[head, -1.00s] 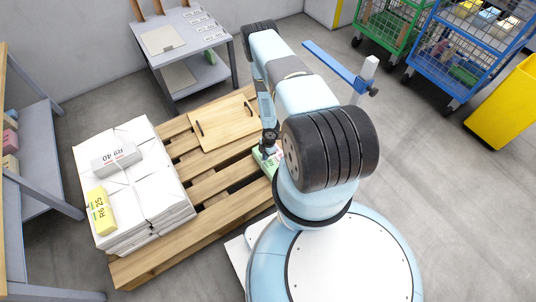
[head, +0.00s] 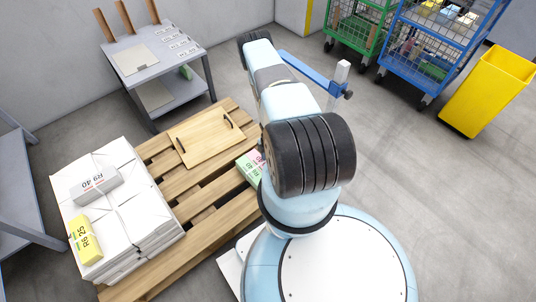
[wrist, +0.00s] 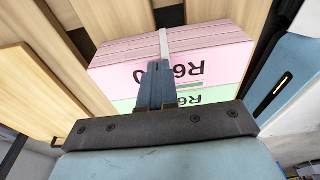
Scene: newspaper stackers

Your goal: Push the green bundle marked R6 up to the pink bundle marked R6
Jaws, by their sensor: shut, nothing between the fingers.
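The pink bundle (wrist: 180,42), with a white strap and an upside-down R6 mark, lies on the pallet in the wrist view. The green bundle (wrist: 232,98), also marked R6, lies right along its near side, and I see no clear gap between them. In the head view the green bundle (head: 246,168) and the pink bundle (head: 257,157) show beside my arm, partly hidden by it. My gripper (wrist: 155,88) is shut and empty, its fingers in front of both bundles; whether they touch either is unclear. It is hidden in the head view.
The wooden pallet (head: 150,287) also carries a wooden board (head: 205,137) and a white paper stack (head: 140,215) with a grey bundle (head: 94,183) and a yellow bundle (head: 84,240) on top. A grey table (head: 180,62) stands behind. Open floor (head: 420,200) lies to the right.

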